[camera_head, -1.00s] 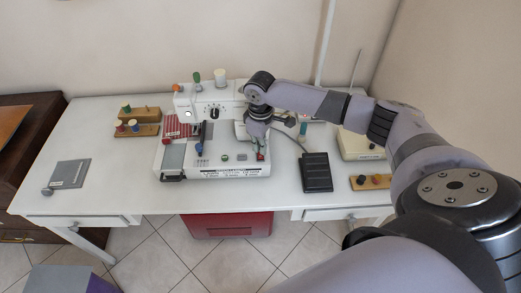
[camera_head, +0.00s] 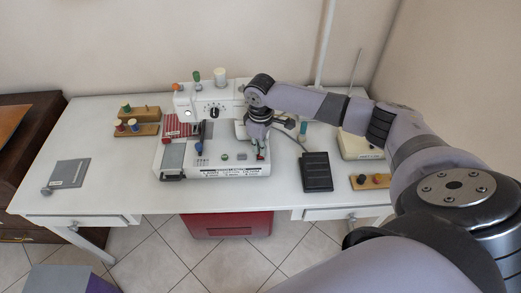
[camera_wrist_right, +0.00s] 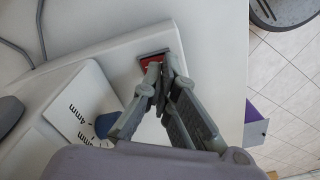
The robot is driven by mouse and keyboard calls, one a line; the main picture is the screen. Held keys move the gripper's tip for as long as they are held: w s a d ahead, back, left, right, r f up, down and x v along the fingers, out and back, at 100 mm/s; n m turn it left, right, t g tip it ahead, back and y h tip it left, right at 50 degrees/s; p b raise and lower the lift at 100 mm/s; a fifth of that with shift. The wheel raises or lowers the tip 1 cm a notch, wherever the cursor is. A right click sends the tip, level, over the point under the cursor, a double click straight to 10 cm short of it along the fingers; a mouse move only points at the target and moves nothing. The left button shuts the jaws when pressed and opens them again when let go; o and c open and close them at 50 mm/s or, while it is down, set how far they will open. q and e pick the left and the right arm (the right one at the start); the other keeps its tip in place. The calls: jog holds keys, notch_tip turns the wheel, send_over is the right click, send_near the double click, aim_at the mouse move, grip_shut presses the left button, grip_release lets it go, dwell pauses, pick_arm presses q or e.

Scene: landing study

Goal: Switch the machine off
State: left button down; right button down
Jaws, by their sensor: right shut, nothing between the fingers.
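The machine is a white sewing machine (camera_head: 235,171) on the table, with a dial (camera_head: 214,112) and a small bright white light (camera_head: 187,113) on its front. At the right end of its base is a red switch (camera_wrist_right: 151,57) in a dark frame, partly covered by my fingertips. My right gripper (camera_head: 261,155) is shut and empty, its tips down at the switch. In the right wrist view the closed fingertips (camera_wrist_right: 160,64) overlap the red switch; I cannot tell whether they press it. My left gripper is not in view.
A black foot pedal (camera_head: 316,172) lies right of the machine, with a cable running to it. A cream box (camera_head: 360,146) and a wooden spool holder (camera_head: 370,182) stand farther right. Spool racks (camera_head: 137,129) and a grey plate (camera_head: 70,173) are at left.

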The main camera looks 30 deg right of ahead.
jog(key=shift+s+f+b, duration=0.1)
jog(key=shift+f+b, duration=0.2)
jog(key=shift+f, duration=0.7)
dwell(0.3)
jog(key=shift+r+p, duration=0.7)
jog(key=shift+p, duration=0.25)
notch_tip(320, 180, up, 6)
jog(key=p, duration=0.6)
jog(key=shift+f, duration=0.15)
